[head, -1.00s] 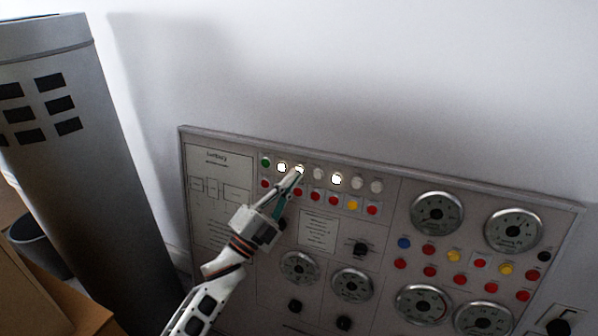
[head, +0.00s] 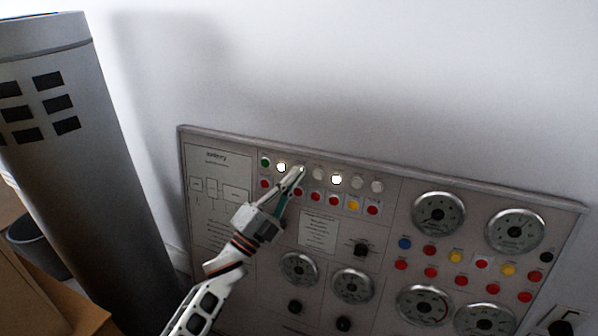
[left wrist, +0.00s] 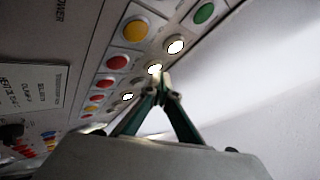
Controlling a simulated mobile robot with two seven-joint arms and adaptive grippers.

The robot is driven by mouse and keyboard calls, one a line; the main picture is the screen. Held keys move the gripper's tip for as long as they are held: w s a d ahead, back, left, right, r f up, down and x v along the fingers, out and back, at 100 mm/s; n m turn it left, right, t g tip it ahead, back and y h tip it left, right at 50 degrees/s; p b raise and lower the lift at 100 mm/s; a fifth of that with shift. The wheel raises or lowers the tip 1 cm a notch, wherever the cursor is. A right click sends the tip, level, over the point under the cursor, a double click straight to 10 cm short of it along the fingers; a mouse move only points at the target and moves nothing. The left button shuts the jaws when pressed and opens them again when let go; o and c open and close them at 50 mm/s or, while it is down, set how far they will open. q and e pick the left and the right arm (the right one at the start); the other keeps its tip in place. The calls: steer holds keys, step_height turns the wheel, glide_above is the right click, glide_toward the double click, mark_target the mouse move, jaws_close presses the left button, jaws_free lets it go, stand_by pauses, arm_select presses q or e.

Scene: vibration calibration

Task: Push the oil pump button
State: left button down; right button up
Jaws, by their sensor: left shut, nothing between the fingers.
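The control panel (head: 430,175) stands against the wall, with a top row of round buttons and a coloured row below. The top row has a green button (head: 265,161), a lit white button (head: 281,167) and another lit button (head: 336,179). My left gripper (head: 299,170) is shut, its fingertips over the third top-row button, which they mostly hide in the head view. In the left wrist view the fingertips (left wrist: 161,78) are at or just before a lit white button (left wrist: 155,68); I cannot tell whether they touch. The button labels are too small to read, so I cannot identify the oil pump button. My right gripper is not in view.
Round gauges (head: 437,213) and more coloured buttons (head: 430,251) fill the panel's right side. Black knobs (head: 361,249) sit lower down. A tall grey cylinder (head: 85,180) stands at the left. The wall above the panel is clear.

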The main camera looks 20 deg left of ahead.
arm_select(q)
steer(key=shift+w+f, duration=0.1)
steer(key=shift+w, duration=0.1)
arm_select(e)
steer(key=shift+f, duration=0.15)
arm_select(q)
steer(key=shift+w, duration=0.1)
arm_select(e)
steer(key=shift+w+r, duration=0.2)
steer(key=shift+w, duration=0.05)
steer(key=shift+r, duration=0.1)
arm_select(q)
steer(key=shift+s+r, duration=0.2)
steer(key=shift+s, duration=0.6)
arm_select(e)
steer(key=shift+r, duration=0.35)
